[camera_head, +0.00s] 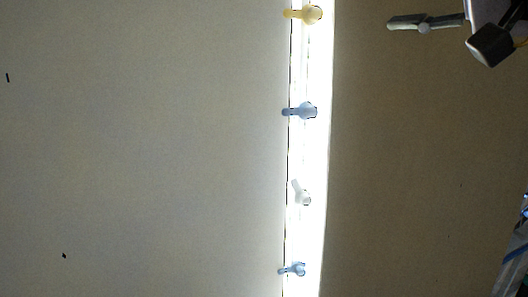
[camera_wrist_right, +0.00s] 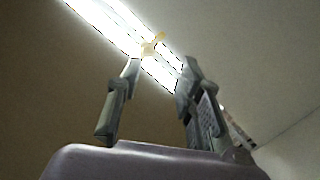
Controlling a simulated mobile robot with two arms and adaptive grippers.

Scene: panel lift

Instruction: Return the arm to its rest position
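A long bright white panel strip (camera_head: 314,150) runs from top to bottom in the head view, with small latches along it. A yellow latch (camera_head: 304,13) is at the top, a blue latch (camera_head: 301,111) below it, then a white latch (camera_head: 301,193) that is tilted, and another blue latch (camera_head: 293,270) near the bottom. My right gripper (camera_head: 448,30) is at the upper right, apart from the strip. In the right wrist view its fingers (camera_wrist_right: 161,70) are spread with nothing between them. The yellow latch (camera_wrist_right: 152,45) shows beyond the fingertips there. My left gripper is not in view.
A plain pale surface (camera_head: 140,150) lies left of the strip and a brown one (camera_head: 420,160) lies right of it. Part of a dark and blue structure shows at the lower right edge. The space between the strip and my right gripper looks clear.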

